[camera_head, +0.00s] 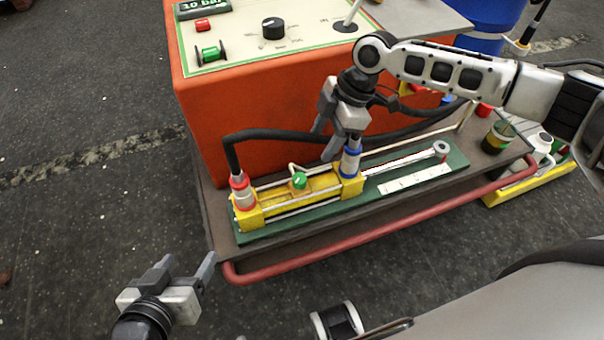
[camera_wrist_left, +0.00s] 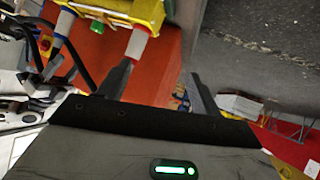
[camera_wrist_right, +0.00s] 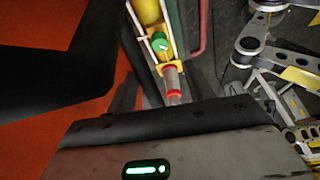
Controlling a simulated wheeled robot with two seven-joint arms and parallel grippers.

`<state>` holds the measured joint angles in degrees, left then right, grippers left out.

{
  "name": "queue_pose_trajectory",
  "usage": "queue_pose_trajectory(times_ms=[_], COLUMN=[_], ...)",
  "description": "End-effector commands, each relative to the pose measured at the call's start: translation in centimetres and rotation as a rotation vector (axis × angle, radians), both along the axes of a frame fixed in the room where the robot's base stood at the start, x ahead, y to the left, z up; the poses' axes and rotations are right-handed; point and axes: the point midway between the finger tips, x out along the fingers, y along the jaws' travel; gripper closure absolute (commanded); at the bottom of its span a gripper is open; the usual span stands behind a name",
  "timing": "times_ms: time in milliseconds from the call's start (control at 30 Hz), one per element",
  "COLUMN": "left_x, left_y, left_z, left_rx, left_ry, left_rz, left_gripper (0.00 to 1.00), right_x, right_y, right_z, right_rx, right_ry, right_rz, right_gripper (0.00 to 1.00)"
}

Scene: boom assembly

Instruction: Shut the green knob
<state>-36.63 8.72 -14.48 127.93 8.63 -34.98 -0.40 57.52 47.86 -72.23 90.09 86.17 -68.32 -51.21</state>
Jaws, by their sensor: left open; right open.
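The green knob (camera_head: 300,180) sits on top of the yellow cylinder (camera_head: 320,188), which lies on a green base plate (camera_head: 410,178). The knob also shows in the left wrist view (camera_wrist_left: 97,27) and in the right wrist view (camera_wrist_right: 160,43). My right gripper (camera_head: 328,142) is open above and behind the cylinder, close to the blue-banded hose fitting (camera_head: 351,160). It is apart from the knob. My left gripper (camera_head: 188,265) is open and empty, low at the left, clear of the cart's front corner. The knob's exact turn is too small to tell.
An orange cabinet (camera_head: 250,110) with a control panel (camera_head: 270,35) stands behind the cylinder. Black hoses (camera_head: 280,134) run to the red-banded (camera_head: 241,190) and blue-banded fittings. A red rail (camera_head: 370,228) edges the cart. A yellow tray (camera_head: 540,185) lies at the right.

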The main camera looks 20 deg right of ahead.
Motion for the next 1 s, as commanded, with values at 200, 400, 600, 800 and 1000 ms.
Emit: queue_pose_trajectory(times_ms=[200,400,600,800,1000], left_x=[0.2,0.3,0.5,0.8,0.8], left_y=[-0.4,-1.0,-1.1,-1.2,-1.2], left_z=[-2.6,-4.3,-5.3,-5.2,-5.1], left_rx=[0.006,0.002,0.005,0.001,0.0], left_ry=[0.036,0.069,0.089,0.084,0.084], left_rz=[-0.024,-0.042,-0.05,-0.051,-0.051], left_gripper=[0.35,0.35,0.35,0.35,0.35], right_x=[0.0,0.1,0.2,0.2,0.2], right_y=[2.0,3.5,4.5,4.7,4.7], right_z=[-5.0,-8.6,-10.6,-11.2,-11.1], right_rx=[0.001,0.0,0.002,0.001,0.002], right_ry=[0.002,0.001,-0.001,-0.001,-0.001], right_rz=[0.001,0.0,0.0,-0.001,-0.001], right_gripper=[0.48,0.48,0.48,0.48,0.48])
